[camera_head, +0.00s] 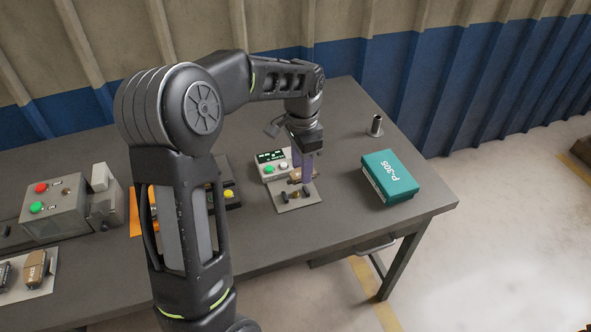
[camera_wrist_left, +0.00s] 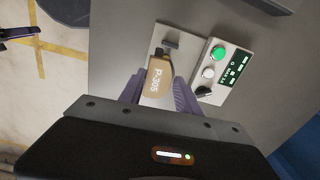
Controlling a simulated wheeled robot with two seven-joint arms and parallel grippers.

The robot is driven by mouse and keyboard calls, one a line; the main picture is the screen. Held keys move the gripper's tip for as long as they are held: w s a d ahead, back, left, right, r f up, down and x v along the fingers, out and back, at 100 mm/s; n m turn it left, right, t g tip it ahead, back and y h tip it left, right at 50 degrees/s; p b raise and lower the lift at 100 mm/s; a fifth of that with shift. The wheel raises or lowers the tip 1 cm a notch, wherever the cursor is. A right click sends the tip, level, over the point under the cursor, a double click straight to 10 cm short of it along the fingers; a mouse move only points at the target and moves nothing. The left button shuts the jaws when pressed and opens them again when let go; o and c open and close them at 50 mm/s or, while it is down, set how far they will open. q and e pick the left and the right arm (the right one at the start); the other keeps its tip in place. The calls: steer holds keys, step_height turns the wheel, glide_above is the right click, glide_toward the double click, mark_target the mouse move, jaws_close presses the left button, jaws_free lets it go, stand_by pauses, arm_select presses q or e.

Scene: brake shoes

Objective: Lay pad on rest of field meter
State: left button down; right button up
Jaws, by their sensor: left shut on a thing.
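My left gripper (camera_head: 303,172) is shut on a tan pad (camera_wrist_left: 157,82) marked P-305. It holds the pad over the light plate (camera_head: 303,202) in front of the field meter (camera_head: 268,172). In the left wrist view the pad sits between the purple fingers, with dark posts on the plate (camera_wrist_left: 160,42) just beyond it. The field meter (camera_wrist_left: 222,68) is beside the plate, with a green button, a white button, a black knob and a lit display. I cannot tell whether the pad touches the rest. What seems to be my right gripper (camera_wrist_left: 18,32) is at the wrist view's edge, partly cut off.
A teal P-305 box (camera_head: 390,177) and a small metal cylinder (camera_head: 376,126) stand to the right on the table. A grey machine (camera_head: 60,208) with red and green buttons and a tray (camera_head: 40,278) of pads are at left. The front right of the table is clear.

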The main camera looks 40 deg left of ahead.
mark_target(296, 171)
arm_select(q)
steer(key=shift+s+a+m, duration=0.35)
steer(key=shift+a+m, duration=0.05)
steer(key=shift+a, duration=0.35)
steer(key=shift+f, duration=0.15)
step_height(296, 171, down, 4)
steer(key=b, duration=0.3)
steer(key=shift+f+b, duration=0.2)
steer(key=shift+b, duration=0.2)
steer(key=shift+f+b, duration=0.45)
steer(key=shift+f, duration=0.4)
steer(key=shift+f, duration=0.35)
steer(key=c, duration=0.8)
jaws_free()
steer(key=shift+o, duration=0.2)
